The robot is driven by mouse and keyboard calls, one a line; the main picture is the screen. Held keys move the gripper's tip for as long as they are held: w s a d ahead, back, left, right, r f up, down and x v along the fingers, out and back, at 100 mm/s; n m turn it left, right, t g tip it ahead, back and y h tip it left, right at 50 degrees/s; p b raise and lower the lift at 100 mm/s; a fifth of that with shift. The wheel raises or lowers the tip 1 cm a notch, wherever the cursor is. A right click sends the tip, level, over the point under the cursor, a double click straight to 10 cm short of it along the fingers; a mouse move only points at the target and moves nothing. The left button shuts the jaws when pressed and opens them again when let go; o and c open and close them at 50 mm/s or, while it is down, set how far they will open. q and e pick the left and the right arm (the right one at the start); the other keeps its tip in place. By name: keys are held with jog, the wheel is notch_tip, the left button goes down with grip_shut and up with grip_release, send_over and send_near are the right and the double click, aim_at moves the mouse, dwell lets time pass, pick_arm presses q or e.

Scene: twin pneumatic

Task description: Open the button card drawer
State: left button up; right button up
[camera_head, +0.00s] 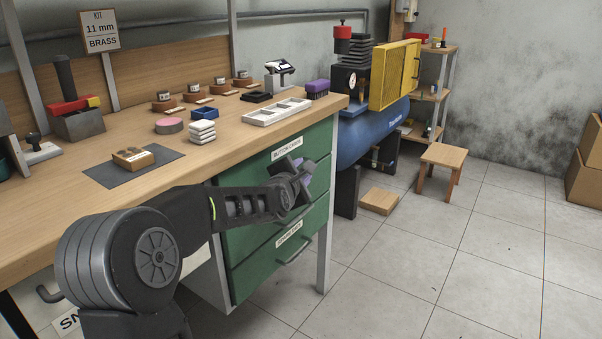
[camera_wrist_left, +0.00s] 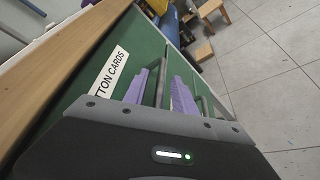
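The button card drawer (camera_head: 316,143) is the top green drawer under the workbench. Its front looks flush with the cabinet, and its white label (camera_head: 287,148) also shows in the left wrist view (camera_wrist_left: 110,73). My left gripper (camera_head: 301,176) is at the drawer front, below the label. In the left wrist view its two purple fingers (camera_wrist_left: 160,88) are apart, with a thin grey bar, apparently the handle, between them. I cannot tell whether they touch it. In the head view the gripper hides the handle. My right gripper is in neither view.
A lower green drawer (camera_head: 262,262) has its own label and handle (camera_head: 295,250). The wooden workbench top (camera_head: 210,150) holds a white tray (camera_head: 277,111) and small items. A blue compressor (camera_head: 370,130) stands right of the cabinet. Tiled floor (camera_head: 400,270) in front is clear.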

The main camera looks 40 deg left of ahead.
pick_arm(q)
grip_shut()
dwell(1.4)
